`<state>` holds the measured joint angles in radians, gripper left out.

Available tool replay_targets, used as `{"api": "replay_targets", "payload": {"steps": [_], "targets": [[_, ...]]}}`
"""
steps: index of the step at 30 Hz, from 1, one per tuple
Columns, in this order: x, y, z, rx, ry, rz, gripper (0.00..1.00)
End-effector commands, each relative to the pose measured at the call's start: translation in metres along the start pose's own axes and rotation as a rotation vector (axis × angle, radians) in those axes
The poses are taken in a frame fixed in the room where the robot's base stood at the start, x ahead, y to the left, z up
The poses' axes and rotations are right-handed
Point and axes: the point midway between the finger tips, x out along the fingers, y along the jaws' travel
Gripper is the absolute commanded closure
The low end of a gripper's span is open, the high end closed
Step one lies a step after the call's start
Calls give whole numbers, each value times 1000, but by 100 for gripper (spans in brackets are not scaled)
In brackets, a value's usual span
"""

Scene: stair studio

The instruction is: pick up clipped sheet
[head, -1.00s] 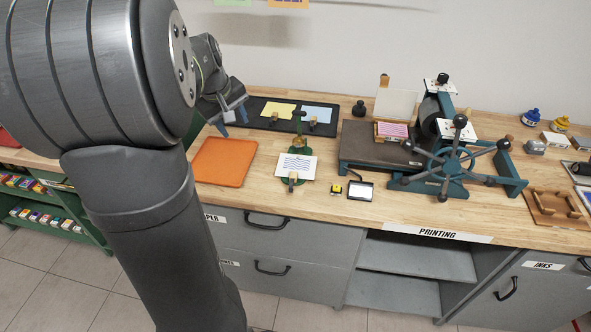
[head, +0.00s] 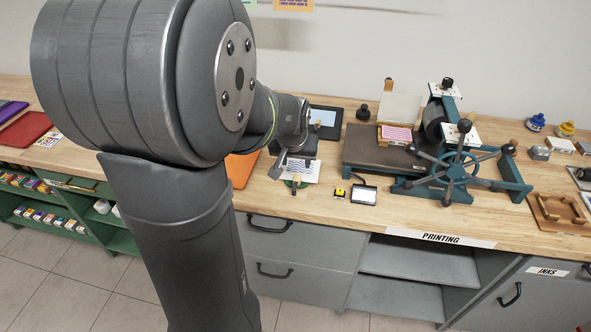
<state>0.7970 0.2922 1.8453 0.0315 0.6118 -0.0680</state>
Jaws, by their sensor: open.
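The clipped sheet (head: 302,173), white with blue wavy lines, is on a small green stand (head: 290,184) near the bench's front. My gripper (head: 289,168) is open at the sheet, covering its left and upper parts. The clip at its front edge is hard to make out. I cannot tell whether the fingers touch the sheet or clip.
An orange mat (head: 240,170) is partly hidden by my arm. A printing press (head: 455,150) stands right. A small yellow item (head: 340,193) and a white pad (head: 364,195) lie right of the stand.

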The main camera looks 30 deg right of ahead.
Motion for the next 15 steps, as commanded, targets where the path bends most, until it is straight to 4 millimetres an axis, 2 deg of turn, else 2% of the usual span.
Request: {"api": "replay_targets", "payload": {"steps": [1,6,15], "targets": [[10,0,1,0,-5,0,55],[36,0,1,-1,-4,0,55],[55,-1,1,-2,-1,0,55]]}}
